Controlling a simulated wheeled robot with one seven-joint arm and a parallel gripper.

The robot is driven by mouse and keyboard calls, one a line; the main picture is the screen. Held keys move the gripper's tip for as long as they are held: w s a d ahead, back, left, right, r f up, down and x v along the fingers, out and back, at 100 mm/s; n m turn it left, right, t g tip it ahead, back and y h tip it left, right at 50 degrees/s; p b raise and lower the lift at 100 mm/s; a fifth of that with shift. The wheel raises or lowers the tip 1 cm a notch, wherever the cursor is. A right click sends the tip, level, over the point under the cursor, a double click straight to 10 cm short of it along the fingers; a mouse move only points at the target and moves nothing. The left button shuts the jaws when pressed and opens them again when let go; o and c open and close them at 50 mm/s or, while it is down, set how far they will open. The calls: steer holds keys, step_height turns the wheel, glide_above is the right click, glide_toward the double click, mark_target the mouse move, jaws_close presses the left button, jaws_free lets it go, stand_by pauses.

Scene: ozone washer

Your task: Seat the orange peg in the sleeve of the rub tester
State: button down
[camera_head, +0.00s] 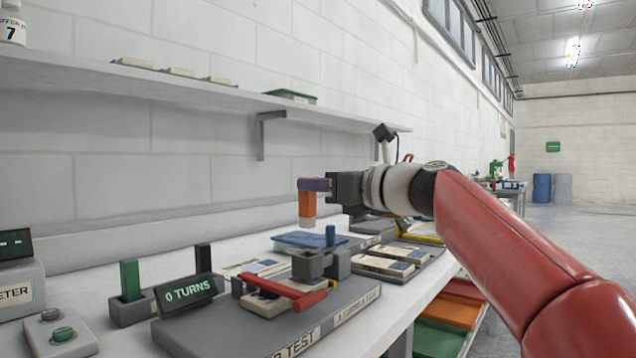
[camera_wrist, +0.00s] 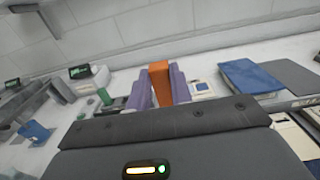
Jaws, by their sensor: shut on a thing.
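My gripper (camera_head: 314,186) is shut on the orange peg (camera_head: 307,206), its purple fingers around the peg's upper part. The peg hangs upright in the air above the bench, its lower end paler. In the wrist view the orange peg (camera_wrist: 160,82) stands between the purple fingers (camera_wrist: 159,90). The rub tester (camera_head: 270,325) has a grey base, a "0 TURNS" display (camera_head: 188,292) and a red handle (camera_head: 290,291). A grey block (camera_head: 306,266) on it stands below the peg and apart from it. I cannot see an opening in that block, so the sleeve is unclear.
A blue peg (camera_head: 330,237) stands at a grey block beside the tester's middle. A green peg (camera_head: 130,279) stands in a grey holder on the left. A blue pad (camera_head: 310,241) lies behind, and trays with cards (camera_head: 385,264) lie to the right. A shelf (camera_head: 200,92) runs above.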

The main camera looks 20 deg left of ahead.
mark_target(313, 204)
steer(key=shift+f+b, duration=1.15)
steer(key=shift+f, duration=0.6)
steer(key=shift+p, duration=0.65)
stand_by(0.4)
steer(key=shift+f+b, duration=2.2)
steer(key=shift+f, duration=0.75)
steer(key=c, duration=1.2)
jaws_free()
steer(key=shift+o, duration=0.2)
steer(key=v, duration=0.8)
steer(key=shift+b, duration=0.45)
